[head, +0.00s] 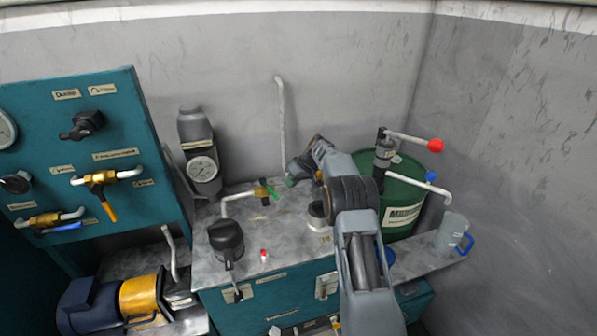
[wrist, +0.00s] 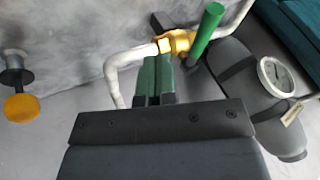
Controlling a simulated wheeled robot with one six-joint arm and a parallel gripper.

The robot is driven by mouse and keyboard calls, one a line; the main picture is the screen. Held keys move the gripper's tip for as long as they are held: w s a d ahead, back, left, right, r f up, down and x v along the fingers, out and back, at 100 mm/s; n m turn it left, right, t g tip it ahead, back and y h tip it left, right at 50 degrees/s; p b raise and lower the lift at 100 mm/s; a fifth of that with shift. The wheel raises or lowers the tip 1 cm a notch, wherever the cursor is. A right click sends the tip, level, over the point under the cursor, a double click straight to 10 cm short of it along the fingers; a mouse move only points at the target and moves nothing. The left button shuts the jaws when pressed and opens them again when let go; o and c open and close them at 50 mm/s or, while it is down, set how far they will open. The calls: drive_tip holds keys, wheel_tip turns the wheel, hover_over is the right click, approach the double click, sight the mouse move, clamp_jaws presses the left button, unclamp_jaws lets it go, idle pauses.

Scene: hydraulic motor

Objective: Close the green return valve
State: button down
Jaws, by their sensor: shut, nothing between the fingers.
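The green return valve has a brass body (head: 261,190) on a white pipe above the grey bench top in the head view. Its green handle (wrist: 207,30) shows in the wrist view as a straight lever that slants up and right across the brass body (wrist: 175,42). My gripper (wrist: 157,62) is shut, its two green fingers side by side with nothing between them. The fingertips are just below the brass body in the wrist view, left of the handle. In the head view my gripper (head: 291,181) is right of the valve. Whether it touches the valve is unclear.
A grey cylinder with a gauge (head: 202,168) stands left of the valve. A black-capped unit (head: 227,240) and a small red-topped item (head: 263,256) are in front. A green drum (head: 405,195) and a red-knobbed lever (head: 435,145) stand at right.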

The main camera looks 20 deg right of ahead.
sight(274, 193)
drive_tip(key=shift+s+a+f+p, duration=0.15)
drive_tip(key=shift+a+f+p, duration=0.1)
drive_tip(key=shift+a, duration=0.45)
drive_tip(key=shift+s+a+f+p, duration=0.1)
drive_tip(key=shift+s+a+p, duration=0.1)
drive_tip(key=shift+a, duration=0.45)
drive_tip(key=shift+s+a+f+p, duration=0.15)
drive_tip(key=shift+a+f+p, duration=0.1)
drive_tip(key=shift+a, duration=0.45)
drive_tip(key=b, duration=0.2)
drive_tip(key=a+b, duration=0.1)
drive_tip(key=b, duration=0.1)
drive_tip(key=s+a+m+b, duration=0.1)
drive_tip(key=shift+a+f+t+b, duration=0.1)
drive_tip(key=shift+f+t+b, duration=0.2)
drive_tip(key=shift+b, duration=0.1)
drive_tip(key=shift+a+r, duration=0.2)
drive_tip(key=shift+d+r, duration=0.1)
drive_tip(key=shift+d, duration=0.05)
